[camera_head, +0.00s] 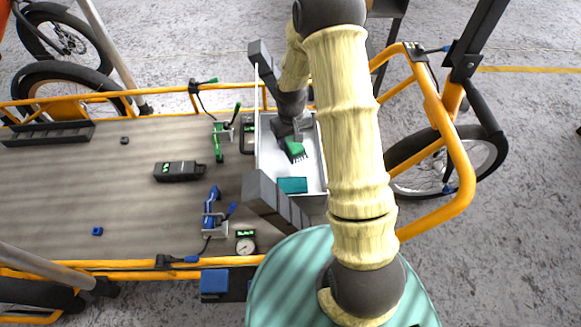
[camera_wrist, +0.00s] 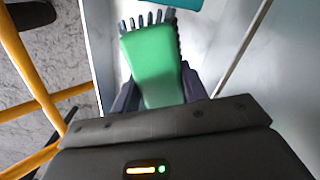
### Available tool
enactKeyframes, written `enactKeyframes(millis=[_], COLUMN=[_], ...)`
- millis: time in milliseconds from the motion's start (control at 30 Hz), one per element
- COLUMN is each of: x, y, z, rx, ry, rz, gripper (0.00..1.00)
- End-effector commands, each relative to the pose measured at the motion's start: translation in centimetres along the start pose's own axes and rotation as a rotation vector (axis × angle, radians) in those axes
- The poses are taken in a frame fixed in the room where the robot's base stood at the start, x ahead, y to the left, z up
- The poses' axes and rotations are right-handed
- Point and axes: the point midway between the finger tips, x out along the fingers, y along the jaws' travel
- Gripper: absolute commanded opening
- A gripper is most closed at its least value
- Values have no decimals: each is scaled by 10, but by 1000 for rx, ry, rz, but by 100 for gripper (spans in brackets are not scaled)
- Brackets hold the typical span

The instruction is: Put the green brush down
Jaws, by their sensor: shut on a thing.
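The green brush (camera_head: 294,149) has a green body and a row of bristles at one end. My gripper (camera_head: 286,132) is shut on it, over the inside of a white bin (camera_head: 274,180) on the cargo deck. In the wrist view the green brush (camera_wrist: 152,65) sits between the two dark fingers of my gripper (camera_wrist: 158,92), its dark bristles pointing away from me. I cannot tell whether the brush touches the bin floor. A teal block (camera_head: 292,185) lies in the near end of the bin, and its edge shows in the wrist view (camera_wrist: 182,4).
Left of the bin on the deck (camera_head: 75,190) are a green-handled clamp (camera_head: 221,138), a blue-handled clamp (camera_head: 212,210), a black device (camera_head: 180,171) and a round gauge (camera_head: 245,245). Orange rails (camera_head: 455,190) border the deck.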

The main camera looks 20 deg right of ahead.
Motion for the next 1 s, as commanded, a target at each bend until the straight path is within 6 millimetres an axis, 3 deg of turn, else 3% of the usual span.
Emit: enactKeyframes(millis=[267,600,1000], x=[2,50,57], y=[0,0,0], z=[0,0,0], rx=[0,3,1], ry=[-1,-2,-1], rz=[0,-1,0], gripper=[7,7,7])
